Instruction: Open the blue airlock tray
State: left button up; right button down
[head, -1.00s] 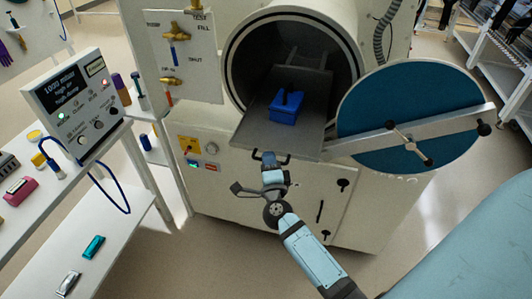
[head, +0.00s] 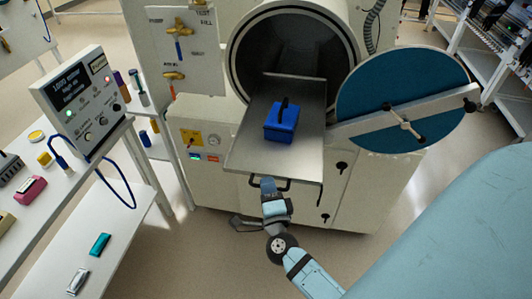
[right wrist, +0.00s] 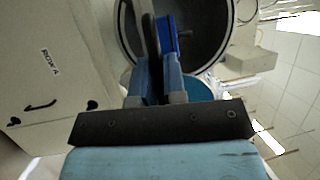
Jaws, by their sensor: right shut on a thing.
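The airlock tray (head: 255,150) is a flat grey metal slide, not blue, and extends well out of the round airlock opening (head: 290,55). A blue box with a dark handle (head: 282,122) sits on it. The tray's dark front handle (head: 286,186) is a bar below its front edge. My right gripper (head: 268,184) is shut on this handle, reaching up from below. In the right wrist view the two fingers (right wrist: 158,80) point toward the airlock, with the blue box (right wrist: 169,38) beyond them. My left gripper is out of view.
The round blue airlock door (head: 400,90) stands open at the right of the tray, with a crossbar and knobs. A side bench (head: 40,200) with a control box (head: 80,100) and small items is on the left. Clear floor shows between bench and cabinet.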

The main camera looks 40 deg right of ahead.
jog(key=shift+a+f, duration=0.1)
dwell(0.3)
jog(key=c, duration=1.3)
grip_release()
jog(key=shift+o, duration=0.5)
jog(key=shift+s+a, duration=0.1)
jog(key=shift+s, duration=0.05)
